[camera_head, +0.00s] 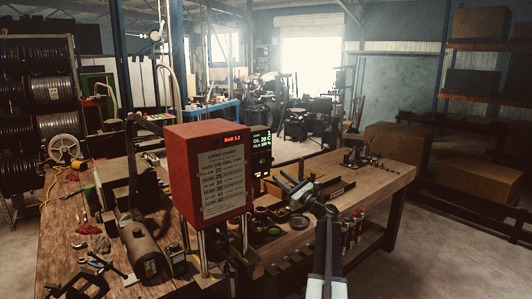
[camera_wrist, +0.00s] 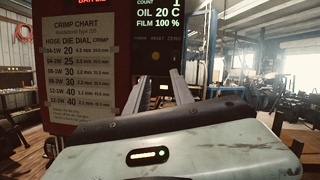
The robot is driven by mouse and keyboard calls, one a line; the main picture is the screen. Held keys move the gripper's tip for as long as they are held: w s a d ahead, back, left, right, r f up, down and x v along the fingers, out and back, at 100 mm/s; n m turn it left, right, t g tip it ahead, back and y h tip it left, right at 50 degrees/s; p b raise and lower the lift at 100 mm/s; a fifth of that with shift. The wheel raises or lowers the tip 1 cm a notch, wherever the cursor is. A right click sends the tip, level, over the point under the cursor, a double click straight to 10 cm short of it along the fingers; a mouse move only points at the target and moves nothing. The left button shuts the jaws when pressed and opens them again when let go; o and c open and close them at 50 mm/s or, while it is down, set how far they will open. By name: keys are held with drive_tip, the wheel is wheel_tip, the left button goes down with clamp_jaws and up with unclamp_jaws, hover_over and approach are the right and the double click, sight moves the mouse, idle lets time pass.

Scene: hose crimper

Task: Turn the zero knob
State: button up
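The red crimper head (camera_head: 208,170) carries a crimp chart (camera_wrist: 75,62) on its front. The dark display panel (camera_head: 261,152) stands just right of it. In the wrist view the panel (camera_wrist: 158,30) reads oil 20 C and film 100 %, with a small ZERO label (camera_wrist: 174,37) at its lower right.
The wooden bench (camera_head: 350,190) runs to the back right. Small round dies (camera_head: 265,217) and a tray lie on it near my arm. A grey cylinder (camera_head: 140,246) and tools crowd the left side.

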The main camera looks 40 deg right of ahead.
sight(273, 160)
drive_tip(key=shift+m+h, duration=0.6)
drive_tip(key=w+r+p, duration=0.1)
drive_tip(key=w, duration=0.1)
drive_tip(key=w+d+r+p, duration=0.1)
drive_tip(key=w, duration=0.1)
drive_tip(key=w+d+r+p, duration=0.1)
drive_tip(key=w+r, duration=0.1)
drive_tip(key=shift+w+d+r, duration=0.1)
drive_tip(key=shift+d, duration=0.15)
clamp_jaws()
drive_tip(key=shift+w, duration=0.15)
drive_tip(key=shift+s, duration=0.2)
drive_tip(key=shift+n, duration=0.3)
